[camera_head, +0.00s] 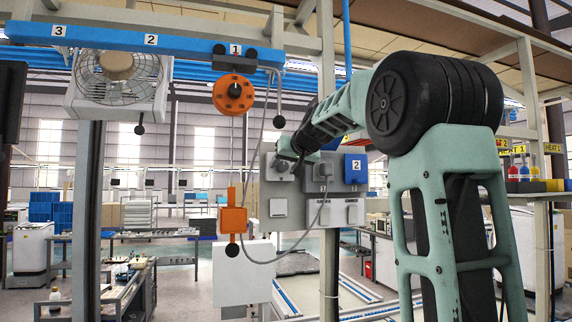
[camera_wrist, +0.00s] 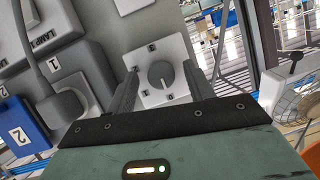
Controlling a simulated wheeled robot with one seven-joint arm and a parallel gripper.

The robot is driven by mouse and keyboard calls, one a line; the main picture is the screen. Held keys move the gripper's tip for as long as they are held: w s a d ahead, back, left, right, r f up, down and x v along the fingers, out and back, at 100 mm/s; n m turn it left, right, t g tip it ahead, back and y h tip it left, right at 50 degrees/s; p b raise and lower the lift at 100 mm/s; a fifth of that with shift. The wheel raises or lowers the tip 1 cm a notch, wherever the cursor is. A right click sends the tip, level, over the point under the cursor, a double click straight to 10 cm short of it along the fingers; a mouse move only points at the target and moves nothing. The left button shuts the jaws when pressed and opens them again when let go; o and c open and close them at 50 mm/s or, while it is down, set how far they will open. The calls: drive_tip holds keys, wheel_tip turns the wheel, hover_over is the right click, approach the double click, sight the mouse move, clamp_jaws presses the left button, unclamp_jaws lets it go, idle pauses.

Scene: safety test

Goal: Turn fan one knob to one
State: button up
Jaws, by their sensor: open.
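In the head view my gripper (camera_head: 301,152) is at the upper left of the grey panel (camera_head: 298,212), covering part of the plate. The knob's setting is unclear. A white box fan (camera_head: 117,78) hangs at upper left; part of it shows in the wrist view (camera_wrist: 303,103).
Numbered plug sockets, including a blue one marked 2 (camera_head: 355,168), adjoin the plate. An orange pulley disc (camera_head: 234,95) hangs from a blue beam (camera_head: 180,42). A grey cable loops beside the panel. An orange block (camera_head: 233,220) hangs left of it.

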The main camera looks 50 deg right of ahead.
drive_tip(key=c, duration=1)
drive_tip(key=shift+f+b, duration=0.15)
drive_tip(key=shift+b, duration=0.35)
drive_tip(key=shift+f+m+t+y+b, duration=0.2)
drive_tip(key=shift+m+t+y+b, duration=0.2)
drive_tip(key=shift+m+b, duration=0.65)
drive_tip(key=m+t+y+b, duration=0.1)
drive_tip(key=m+b, duration=0.1)
drive_tip(key=b, duration=0.2)
drive_tip(key=shift+s+d+f, duration=0.1)
drive_tip(key=shift+d, duration=0.05)
drive_tip(key=m+t+y+b, duration=0.1)
drive_tip(key=m+b, duration=0.2)
drive_tip(key=b, duration=0.1)
drive_tip(key=shift+t, duration=0.4)
drive_tip(key=shift+m+t+b, duration=0.3)
drive_tip(key=shift+m+b, duration=0.3)
drive_tip(key=shift+m, duration=0.05)
